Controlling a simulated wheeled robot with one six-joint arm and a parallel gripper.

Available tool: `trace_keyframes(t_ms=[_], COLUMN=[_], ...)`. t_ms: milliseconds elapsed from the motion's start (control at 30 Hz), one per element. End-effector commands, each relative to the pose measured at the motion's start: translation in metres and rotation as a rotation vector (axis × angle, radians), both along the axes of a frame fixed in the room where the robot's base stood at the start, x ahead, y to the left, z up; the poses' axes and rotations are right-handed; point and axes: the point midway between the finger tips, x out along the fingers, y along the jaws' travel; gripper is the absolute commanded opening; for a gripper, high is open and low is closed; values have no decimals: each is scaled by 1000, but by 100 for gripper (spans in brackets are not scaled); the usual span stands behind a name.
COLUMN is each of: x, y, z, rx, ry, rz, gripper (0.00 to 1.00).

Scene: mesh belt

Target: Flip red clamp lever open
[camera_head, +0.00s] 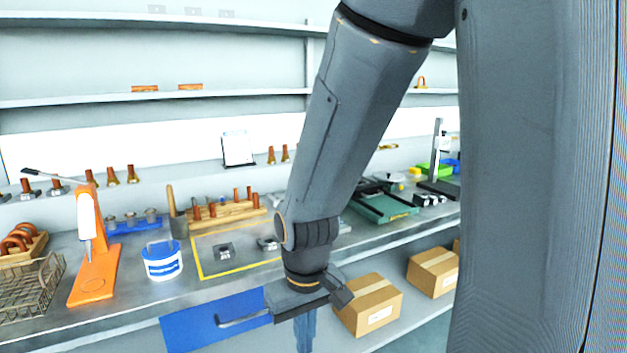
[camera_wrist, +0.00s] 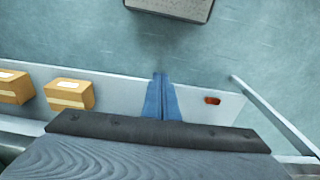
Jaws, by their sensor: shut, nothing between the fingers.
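No red clamp lever can be made out for certain in either view. A small red-orange oval piece (camera_wrist: 212,100) shows on a pale panel in the wrist view, right of my fingers and apart from them; I cannot tell what it is. My gripper (camera_head: 306,332) points down in front of the workbench in the head view, below the bench top and beside the blue drawer front. Its blue fingers are together and empty, and they also show in the wrist view (camera_wrist: 161,80). My arm hides part of the bench behind it.
The workbench (camera_head: 130,300) carries an orange press (camera_head: 95,250), a blue-and-white tub (camera_head: 162,260), a wire basket (camera_head: 30,290) and a green machine (camera_head: 385,205). The blue drawer front (camera_head: 190,325) has a bar handle. Cardboard boxes (camera_head: 368,305) stand on the lower shelf.

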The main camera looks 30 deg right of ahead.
Motion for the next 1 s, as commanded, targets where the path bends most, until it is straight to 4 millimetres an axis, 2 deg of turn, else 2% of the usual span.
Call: trace_keyframes(t_ms=[67,167,200,267,300,400,500,600,733,900,1000], x=[26,77,100,135,157,206,244,269,286,293,294], y=[-11,-35,-47,-66,-79,-112,-143,-169,-192,-204,-206], z=[3,11,17,28,37,63,93,122,151,170,172], rx=[-18,-77,-116,-188,-245,-415,-613,-809,-1016,-1153,-1174], ry=[-75,-227,-299,-404,-472,-626,-749,-834,-893,-919,-922], rz=[67,217,290,402,475,654,812,935,1037,1091,1099], gripper=[0,0,0,0,0,0,0,0,0,0,0])
